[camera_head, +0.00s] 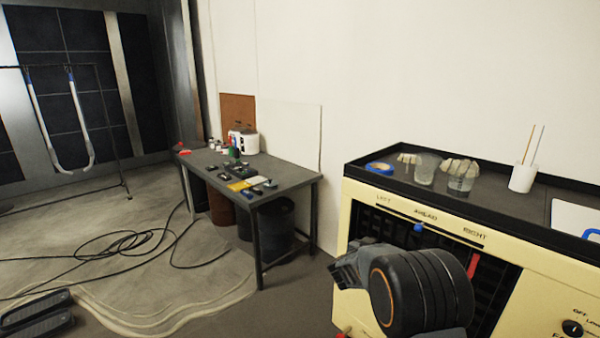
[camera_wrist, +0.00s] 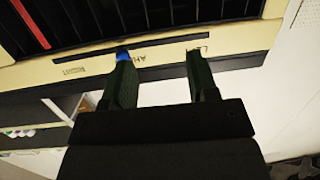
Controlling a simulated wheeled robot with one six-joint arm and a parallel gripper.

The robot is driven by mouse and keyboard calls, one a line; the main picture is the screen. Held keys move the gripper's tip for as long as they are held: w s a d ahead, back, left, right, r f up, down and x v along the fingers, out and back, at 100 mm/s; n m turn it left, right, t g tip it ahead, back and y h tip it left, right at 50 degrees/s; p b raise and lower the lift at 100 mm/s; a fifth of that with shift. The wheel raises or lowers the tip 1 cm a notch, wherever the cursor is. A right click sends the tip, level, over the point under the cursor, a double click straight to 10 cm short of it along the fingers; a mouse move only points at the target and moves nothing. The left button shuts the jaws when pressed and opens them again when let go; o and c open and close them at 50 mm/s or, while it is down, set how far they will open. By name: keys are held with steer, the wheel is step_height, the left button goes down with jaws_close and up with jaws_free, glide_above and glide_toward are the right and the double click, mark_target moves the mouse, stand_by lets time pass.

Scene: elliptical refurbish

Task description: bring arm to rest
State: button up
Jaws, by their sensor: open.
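My gripper (camera_wrist: 158,58) shows in the wrist view with its two dark fingers apart and nothing between them. Its fingers point toward the cream heater-like unit (camera_wrist: 260,45), whose lettering appears upside down there. The blue slider knob (camera_wrist: 122,54) appears right at the tip of the left finger; I cannot tell whether they touch. In the head view my dark arm end is in front of the cream unit (camera_head: 362,200), below the blue knob (camera_head: 418,227), which sits near the AHEAD label. The fingers cannot be made out clearly there.
A red strip (camera_head: 473,265) stands among the dark vents. On the unit's top are blue tape (camera_head: 380,168), glass jars (camera_head: 426,168) and a white cup (camera_head: 522,178). A cluttered table (camera_head: 290,178) stands left. Cables (camera_head: 130,240) lie on the floor.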

steer(key=s+a+f+n+y+p, duration=0.1)
steer(key=s+a+n+y, duration=0.1)
steer(key=a+y, duration=0.3)
steer(key=s+a+f+n+y+p, duration=0.1)
steer(key=a+f+n+y, duration=0.1)
steer(key=a+y, duration=0.3)
steer(key=s+a+r+n+g+y+p, duration=0.1)
steer(key=s+a+r+n+g+y, duration=0.2)
steer(key=s, duration=0.6)
steer(key=s+d+r+g+p, duration=0.1)
steer(key=s+r+p, duration=0.1)
steer(key=s+r, duration=0.2)
steer(key=s+d+r+n+g+h+p, duration=0.1)
steer(key=s+r, duration=0.3)
steer(key=s, duration=0.5)
steer(key=s+d+r+g+h+p, duration=0.1)
steer(key=s+r+g+p, duration=0.1)
steer(key=s, duration=0.5)
steer(key=shift+s+d+r+n+g+p, duration=0.15)
steer(key=shift+d+r+n+g+p, duration=0.2)
steer(key=shift+r+p, duration=0.5)
